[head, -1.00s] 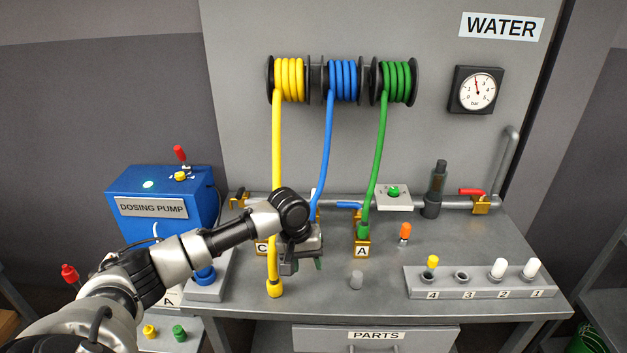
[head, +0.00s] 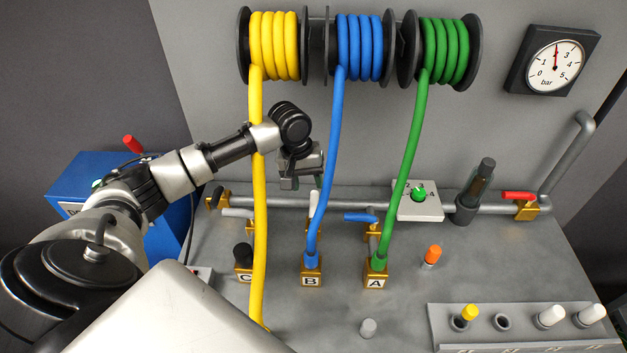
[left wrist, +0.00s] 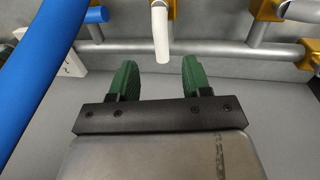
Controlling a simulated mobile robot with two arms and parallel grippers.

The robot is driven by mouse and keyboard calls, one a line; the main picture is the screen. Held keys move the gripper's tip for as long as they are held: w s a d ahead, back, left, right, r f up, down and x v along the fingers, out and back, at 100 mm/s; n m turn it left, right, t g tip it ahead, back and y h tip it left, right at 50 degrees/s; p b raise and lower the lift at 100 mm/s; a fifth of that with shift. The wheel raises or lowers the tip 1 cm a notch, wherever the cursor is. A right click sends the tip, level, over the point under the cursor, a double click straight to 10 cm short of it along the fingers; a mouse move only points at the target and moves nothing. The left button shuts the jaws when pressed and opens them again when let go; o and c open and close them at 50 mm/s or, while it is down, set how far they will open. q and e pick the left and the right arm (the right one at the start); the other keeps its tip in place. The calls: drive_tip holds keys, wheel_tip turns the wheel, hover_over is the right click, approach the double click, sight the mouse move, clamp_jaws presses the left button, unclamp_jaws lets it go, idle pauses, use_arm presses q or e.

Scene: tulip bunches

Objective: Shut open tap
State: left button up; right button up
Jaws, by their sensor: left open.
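My left gripper (head: 305,180) hangs above the grey pipe, behind the yellow hose; its jaws are largely hidden in the head view. In the left wrist view its green-padded fingers (left wrist: 157,78) are apart and empty. A white tap handle (left wrist: 160,35) lies just beyond the gap between them, apart from both. In the head view this white handle (head: 314,203) stands up above outlet B (head: 312,274). The blue tap handle (head: 361,217) above outlet A (head: 376,276) lies sideways, as does the pale handle (head: 238,213) above outlet C (head: 243,268). My right gripper is not in view.
The blue hose (head: 327,165) runs down to B, the green hose (head: 405,165) to A. The yellow hose (head: 259,230) hangs loose in front of my forearm. A red handle (head: 519,196) sits at the pipe's right. A gauge (head: 555,62) hangs above.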

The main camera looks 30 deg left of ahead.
sight(313, 201)
use_arm(q)
drive_tip(key=f, duration=0.2)
drive_tip(key=f+p, duration=0.1)
drive_tip(key=f, duration=0.1)
drive_tip(key=w+d+f, duration=0.1)
drive_tip(key=f, duration=0.1)
drive_tip(key=shift+f+p, duration=0.3)
drive_tip(key=shift+f, duration=0.4)
clamp_jaws()
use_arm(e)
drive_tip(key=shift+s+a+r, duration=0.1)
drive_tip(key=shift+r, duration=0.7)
